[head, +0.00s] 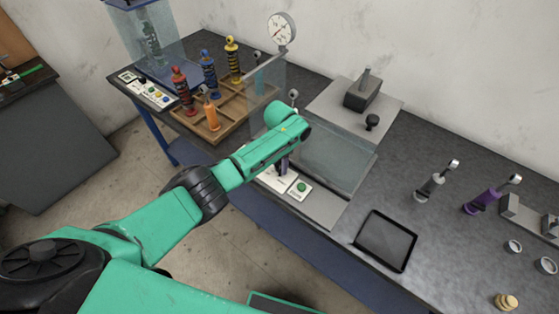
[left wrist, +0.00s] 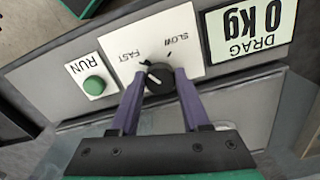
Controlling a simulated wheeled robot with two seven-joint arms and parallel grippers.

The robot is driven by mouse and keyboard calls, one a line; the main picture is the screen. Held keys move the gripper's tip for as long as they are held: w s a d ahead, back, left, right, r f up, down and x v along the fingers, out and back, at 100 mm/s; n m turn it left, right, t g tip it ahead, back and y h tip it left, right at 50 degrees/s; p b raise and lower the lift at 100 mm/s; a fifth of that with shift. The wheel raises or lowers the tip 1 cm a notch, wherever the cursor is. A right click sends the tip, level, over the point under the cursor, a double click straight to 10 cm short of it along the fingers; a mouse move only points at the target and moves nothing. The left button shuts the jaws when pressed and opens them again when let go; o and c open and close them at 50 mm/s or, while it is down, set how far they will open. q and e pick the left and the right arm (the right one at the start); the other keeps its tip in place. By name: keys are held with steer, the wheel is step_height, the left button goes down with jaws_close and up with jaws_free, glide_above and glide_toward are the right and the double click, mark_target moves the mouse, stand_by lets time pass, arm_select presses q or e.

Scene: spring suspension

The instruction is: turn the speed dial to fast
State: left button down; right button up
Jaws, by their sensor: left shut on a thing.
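The speed dial (left wrist: 158,78) is a small black knob with a white mark, on a white plate (left wrist: 178,35) lettered FAST and SLOW. In the left wrist view the lettering is upside down, with FAST on the left and SLOW on the right. The white mark slants up and left, toward the FAST side. My left gripper (left wrist: 157,82) has its two purple fingers shut on the dial, one on each side. In the head view my left gripper (head: 284,165) reaches down at the machine's front panel and hides the dial. My right gripper is not in view.
A green RUN button (left wrist: 93,86) sits close beside the dial plate, and a DRAG 0 kg display (left wrist: 252,28) is on its other side. A clear-walled box (head: 335,165) stands behind the panel. A wooden tray (head: 240,110) holds coloured shocks.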

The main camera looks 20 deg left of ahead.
mark_target(280, 166)
arm_select(q)
steer(key=shift+r+n+p, duration=0.15)
steer(key=shift+n+p, duration=0.2)
steer(key=shift+n, duration=0.85)
steer(key=shift+w, duration=0.1)
steer(key=shift+c, duration=1.9)
jaws_free()
step_height(280, 166, up, 14)
steer(key=b, duration=0.1)
steer(key=shift+r+b, duration=0.25)
steer(key=shift+b, duration=0.05)
steer(key=shift+f, duration=0.1)
